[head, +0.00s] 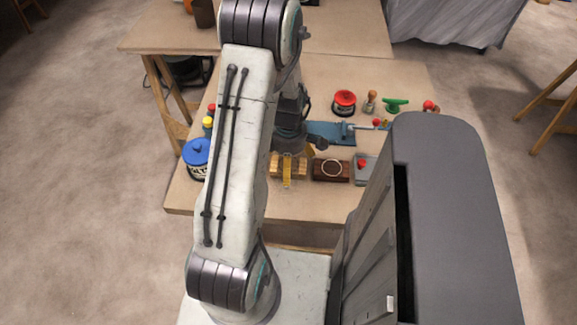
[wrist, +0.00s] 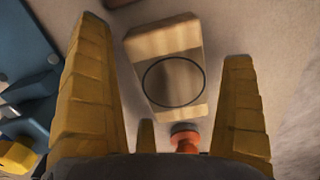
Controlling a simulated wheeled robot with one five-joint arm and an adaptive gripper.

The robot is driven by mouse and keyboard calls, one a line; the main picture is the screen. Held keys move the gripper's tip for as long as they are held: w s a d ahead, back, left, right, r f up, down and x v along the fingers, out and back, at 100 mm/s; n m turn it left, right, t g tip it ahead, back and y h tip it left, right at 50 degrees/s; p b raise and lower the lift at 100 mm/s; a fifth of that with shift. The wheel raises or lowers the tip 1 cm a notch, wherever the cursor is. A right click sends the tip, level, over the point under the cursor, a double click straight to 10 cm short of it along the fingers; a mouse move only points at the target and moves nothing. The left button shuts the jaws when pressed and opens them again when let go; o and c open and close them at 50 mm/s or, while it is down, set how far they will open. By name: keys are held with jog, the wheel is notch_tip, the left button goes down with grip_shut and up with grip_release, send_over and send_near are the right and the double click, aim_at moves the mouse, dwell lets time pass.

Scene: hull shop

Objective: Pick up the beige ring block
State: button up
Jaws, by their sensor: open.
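The beige ring block (wrist: 165,45) is a pale wooden block with a thin dark ring on its face. In the wrist view it lies on the tabletop, tilted slightly, between my gripper's two yellow fingers (wrist: 164,65), with clear gaps on both sides. My gripper is open and empty. In the head view my gripper (head: 288,172) points down over the front part of the table at a tan shape (head: 301,166), which seems to be the block, partly hidden by the fingers.
An orange-red knob (wrist: 185,136) is close to the block's lower end. A blue plate (head: 331,133) lies behind. A brown block with a white ring (head: 331,171) and a grey box with a red button (head: 361,168) stand right; a blue-lidded tin (head: 197,158) stands left.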

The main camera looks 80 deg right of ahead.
jog(key=shift+c, duration=0.3)
jog(key=c, duration=1.1)
jog(key=shift+c, duration=0.3)
jog(key=shift+r, duration=0.1)
